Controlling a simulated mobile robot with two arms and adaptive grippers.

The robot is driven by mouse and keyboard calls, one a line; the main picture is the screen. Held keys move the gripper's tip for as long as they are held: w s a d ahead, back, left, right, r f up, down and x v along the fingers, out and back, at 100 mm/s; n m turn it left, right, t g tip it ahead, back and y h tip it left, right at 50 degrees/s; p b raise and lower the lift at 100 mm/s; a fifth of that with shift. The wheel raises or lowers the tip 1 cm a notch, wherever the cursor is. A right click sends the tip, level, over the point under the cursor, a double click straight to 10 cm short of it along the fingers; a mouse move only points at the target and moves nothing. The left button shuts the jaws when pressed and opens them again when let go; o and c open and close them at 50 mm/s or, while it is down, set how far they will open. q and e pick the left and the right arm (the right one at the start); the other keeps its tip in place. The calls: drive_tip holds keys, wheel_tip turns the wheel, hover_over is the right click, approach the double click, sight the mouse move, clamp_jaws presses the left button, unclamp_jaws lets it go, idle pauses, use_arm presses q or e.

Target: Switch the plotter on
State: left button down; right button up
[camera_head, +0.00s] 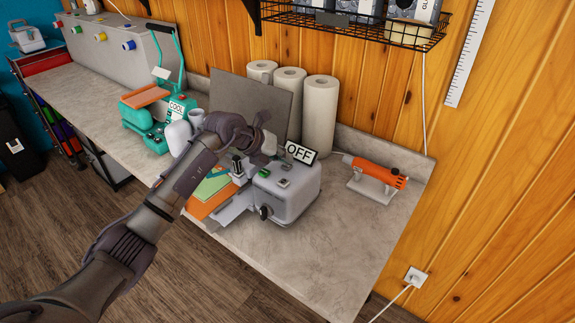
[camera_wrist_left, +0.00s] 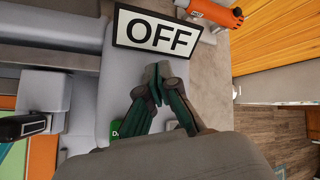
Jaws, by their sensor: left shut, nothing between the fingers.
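The plotter (camera_head: 290,200) is a pale grey machine on the bench, with a sign reading OFF (camera_head: 300,153) standing at its back. A green button (camera_head: 265,173) and a small grey-green part (camera_head: 284,183) show on its top, and a dark knob (camera_head: 265,212) on its front. My left gripper (camera_head: 264,157) is shut and empty over the plotter's top. In the left wrist view its closed fingertips (camera_wrist_left: 157,82) show just in front of the OFF sign (camera_wrist_left: 158,35). A green label or button (camera_wrist_left: 115,128) is partly hidden behind the fingers. My right gripper is not in view.
An orange heat tool (camera_head: 375,170) on a stand lies right of the plotter. White rolls (camera_head: 319,115) stand behind it. A teal press (camera_head: 150,120) with a COOL sign stands to the left. Orange and green sheets (camera_head: 208,190) lie beside the plotter. The bench's front right is clear.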

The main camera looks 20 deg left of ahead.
sight(285, 166)
use_arm(q)
drive_tip(key=shift+f, duration=0.3)
drive_tip(key=shift+r+p, duration=0.45)
drive_tip(key=shift+r, duration=0.3)
drive_tip(key=shift+r, duration=0.1)
wheel_tip(285, 166, up, 6)
drive_tip(key=p, duration=0.4)
idle(0.5)
